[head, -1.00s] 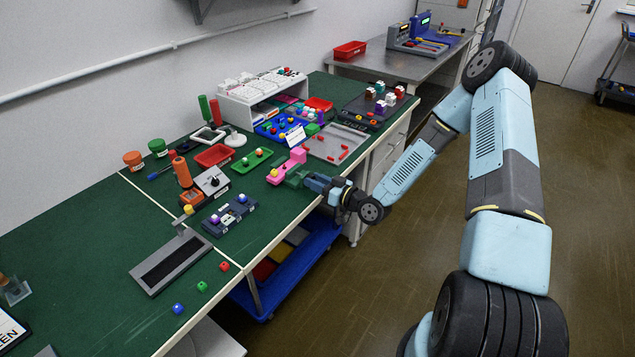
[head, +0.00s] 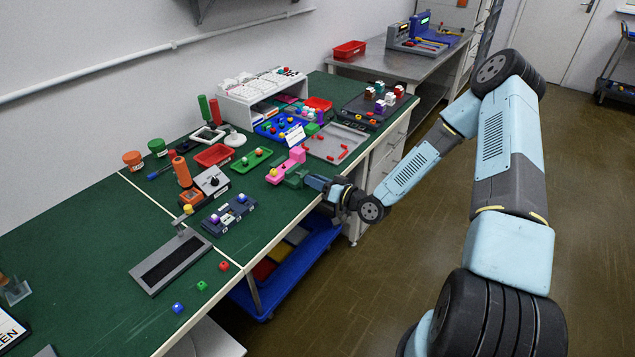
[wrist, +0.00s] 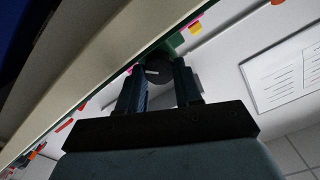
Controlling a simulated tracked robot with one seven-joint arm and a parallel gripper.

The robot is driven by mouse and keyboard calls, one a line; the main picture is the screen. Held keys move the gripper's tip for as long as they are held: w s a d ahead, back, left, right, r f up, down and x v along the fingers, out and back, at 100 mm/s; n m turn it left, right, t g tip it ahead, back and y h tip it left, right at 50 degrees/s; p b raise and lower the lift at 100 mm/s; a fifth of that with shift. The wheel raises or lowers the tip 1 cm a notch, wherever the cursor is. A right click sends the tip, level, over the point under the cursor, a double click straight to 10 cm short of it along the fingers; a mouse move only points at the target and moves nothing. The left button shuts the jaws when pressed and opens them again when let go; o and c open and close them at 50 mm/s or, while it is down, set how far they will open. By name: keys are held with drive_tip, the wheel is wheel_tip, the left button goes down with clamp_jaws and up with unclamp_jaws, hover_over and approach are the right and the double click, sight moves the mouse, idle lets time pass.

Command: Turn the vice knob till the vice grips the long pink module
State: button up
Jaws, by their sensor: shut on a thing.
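The long pink module (head: 283,172) lies at the green vice (head: 297,178) near the front edge of the green bench. In the wrist view the dark round vice knob (wrist: 157,72) with a pale mark sits between the fingers of my gripper (wrist: 160,85). In the head view my gripper (head: 312,182) reaches in from the right at the vice's near side, shut on the knob. A little pink (wrist: 195,28) and green (wrist: 176,40) show beyond the knob. Whether the vice jaws touch the pink module cannot be told at this size.
A green tray (head: 250,161) with small balls lies left of the vice. A grey tray (head: 335,143) with red pieces lies behind it. The bench's front edge (head: 255,257) runs just below my gripper. A blue cart (head: 262,304) stands under the bench.

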drive_tip(key=shift+w+m, duration=0.1)
drive_tip(key=shift+m, duration=1.1)
drive_tip(key=o, duration=1)
drive_tip(key=shift+o, duration=0.2)
